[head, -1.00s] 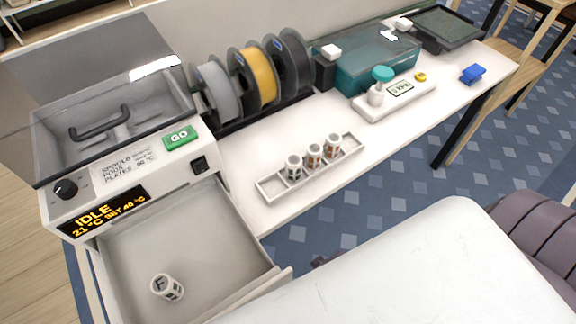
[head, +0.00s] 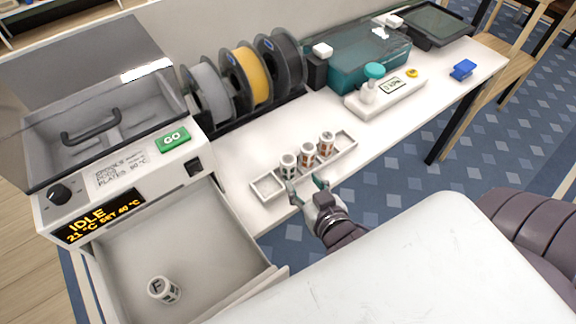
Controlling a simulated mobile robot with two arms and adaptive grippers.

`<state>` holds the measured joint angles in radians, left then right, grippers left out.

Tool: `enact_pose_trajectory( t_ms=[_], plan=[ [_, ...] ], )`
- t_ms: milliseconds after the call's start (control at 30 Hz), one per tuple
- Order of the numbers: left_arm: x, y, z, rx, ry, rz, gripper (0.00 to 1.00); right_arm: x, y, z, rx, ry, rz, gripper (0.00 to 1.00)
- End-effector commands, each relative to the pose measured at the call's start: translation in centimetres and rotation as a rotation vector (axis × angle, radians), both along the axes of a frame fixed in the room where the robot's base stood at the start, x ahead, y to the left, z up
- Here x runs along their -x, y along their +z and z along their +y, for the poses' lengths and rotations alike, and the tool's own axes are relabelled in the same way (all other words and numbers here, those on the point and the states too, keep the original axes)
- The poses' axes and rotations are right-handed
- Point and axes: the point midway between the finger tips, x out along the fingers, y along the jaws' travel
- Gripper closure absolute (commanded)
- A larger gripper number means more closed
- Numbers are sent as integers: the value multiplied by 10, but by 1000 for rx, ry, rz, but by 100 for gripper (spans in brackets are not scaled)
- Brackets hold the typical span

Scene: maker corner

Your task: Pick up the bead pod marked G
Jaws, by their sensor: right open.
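Three small white bead pods stand upright in a pale slotted tray (head: 267,186) on the white bench: a left one with dark marks (head: 288,167), a middle one with orange-brown marks (head: 308,154) and a right one with orange-brown marks (head: 326,145). Their letters are too small to read, so I cannot tell which is G. A pod marked F (head: 164,290) sits in the open drawer. My right gripper (head: 305,186) is open and empty at the tray's near edge, its teal-tipped fingers just in front of the left and middle pods. My left gripper is out of view.
The grey dryer reading IDLE (head: 100,217) stands at left with its drawer (head: 215,250) pulled out. Filament spools (head: 240,76) stand behind the tray. A small scale (head: 390,95) and a blue object (head: 463,69) lie to the right.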

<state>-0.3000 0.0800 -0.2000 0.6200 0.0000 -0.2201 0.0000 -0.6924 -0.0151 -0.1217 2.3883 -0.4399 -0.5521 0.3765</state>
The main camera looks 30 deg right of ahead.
Motion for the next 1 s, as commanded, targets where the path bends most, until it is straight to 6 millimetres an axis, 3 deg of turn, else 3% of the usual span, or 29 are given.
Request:
enact_pose_trajectory(
  t_ms=[200, 433, 700, 1000],
  plan=[
    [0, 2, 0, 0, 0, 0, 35, -36, -15, -4, 0, 1, 1, 47],
    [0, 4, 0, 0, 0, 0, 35, -51, -21, -6, 1, 0, 3, 47],
    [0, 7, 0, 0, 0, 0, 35, -87, -35, -7, 0, 1, 3, 47],
    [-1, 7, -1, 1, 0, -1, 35, -93, -38, -8, 0, 1, 4, 47]
  ],
)
